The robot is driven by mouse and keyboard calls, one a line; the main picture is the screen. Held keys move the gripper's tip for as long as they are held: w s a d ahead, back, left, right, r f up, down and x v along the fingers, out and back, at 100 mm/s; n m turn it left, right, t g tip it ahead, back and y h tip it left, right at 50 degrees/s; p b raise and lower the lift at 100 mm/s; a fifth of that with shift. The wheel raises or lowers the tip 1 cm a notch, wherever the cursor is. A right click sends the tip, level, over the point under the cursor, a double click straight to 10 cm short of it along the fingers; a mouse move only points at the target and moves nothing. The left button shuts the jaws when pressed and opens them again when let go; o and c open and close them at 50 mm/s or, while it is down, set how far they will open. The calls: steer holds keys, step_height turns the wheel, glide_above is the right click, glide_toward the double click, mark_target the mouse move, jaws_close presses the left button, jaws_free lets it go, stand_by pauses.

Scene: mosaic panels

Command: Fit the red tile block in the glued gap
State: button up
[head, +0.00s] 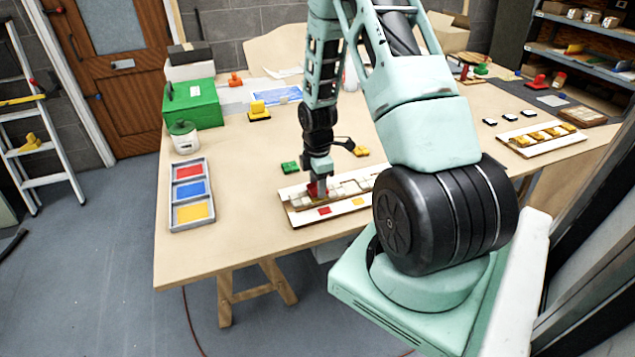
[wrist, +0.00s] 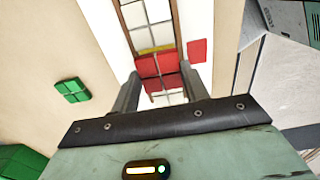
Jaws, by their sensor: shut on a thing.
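The red tile block (wrist: 158,66) is held between the fingers of my gripper (wrist: 161,88). In the head view, the red block (head: 312,190) shows at the fingertips of my gripper (head: 319,187), at the left part of a white mosaic panel (head: 298,215) with a row of cream tiles. In the wrist view, the block lies over the panel's tile channel, roughly in line with it. A yellowish strip (wrist: 153,49), perhaps glue, shows along the block's far edge. I cannot tell whether the block is seated or just above the gap. A flat red patch (wrist: 197,50) marks the panel border beside it.
A green tile block (head: 290,167) and a yellow one (head: 361,152) lie behind the panel. A grey tray (head: 174,198) with red, blue and yellow sections is at the left. A green box (head: 192,104) stands behind it. Bare table lies between tray and panel.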

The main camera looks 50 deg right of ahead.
steer(key=shift+f+b, duration=0.6)
steer(key=shift+f, duration=0.35)
steer(key=o, duration=1.1)
step_height(320, 180, up, 18)
steer(key=shift+f+b, duration=0.25)
steer(key=shift+b, duration=0.8)
